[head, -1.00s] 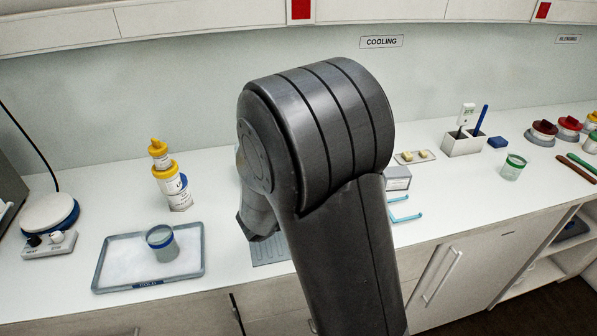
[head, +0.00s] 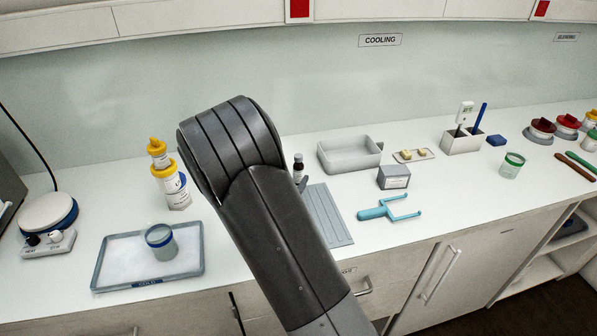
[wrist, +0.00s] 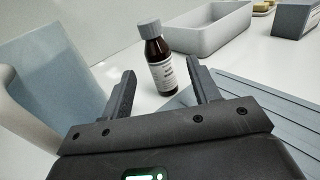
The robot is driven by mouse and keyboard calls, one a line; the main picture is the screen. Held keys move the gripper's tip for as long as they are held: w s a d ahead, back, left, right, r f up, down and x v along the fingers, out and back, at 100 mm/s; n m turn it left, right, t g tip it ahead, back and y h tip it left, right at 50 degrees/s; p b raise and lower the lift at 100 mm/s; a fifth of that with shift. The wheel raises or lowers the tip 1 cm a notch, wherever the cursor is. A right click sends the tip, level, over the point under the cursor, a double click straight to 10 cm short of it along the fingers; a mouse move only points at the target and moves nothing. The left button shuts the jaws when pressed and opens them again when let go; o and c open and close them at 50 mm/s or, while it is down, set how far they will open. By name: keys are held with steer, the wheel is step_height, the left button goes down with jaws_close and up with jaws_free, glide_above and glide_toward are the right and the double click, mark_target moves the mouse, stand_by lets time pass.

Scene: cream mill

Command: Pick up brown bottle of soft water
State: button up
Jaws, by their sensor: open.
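The brown bottle (wrist: 159,62) stands upright on the white counter, with a grey cap and a white label towards me. In the wrist view it appears between the two fingers of my gripper (wrist: 160,72), seemingly just beyond their tips, with no clear contact. The fingers are spread apart and nothing is held. In the head view the bottle (head: 298,168) shows small just right of my arm, its lower part partly covered. There my gripper is mostly hidden behind the arm.
A grey ribbed mat (head: 330,222) lies right of the bottle. Behind are a grey open bin (head: 350,155) and a grey box (head: 394,177). A turquoise fork-shaped tool (head: 388,209) lies in front. Yellow-capped containers (head: 174,188) and a tray (head: 112,272) stand left.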

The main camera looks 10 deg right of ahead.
mark_target(296, 170)
steer(key=x, duration=0.5)
steer(key=shift+r, duration=0.2)
steer(key=shift+c, duration=0.4)
steer(key=c, duration=1)
steer(key=shift+c, duration=0.2)
steer(key=shift+r, duration=0.2)
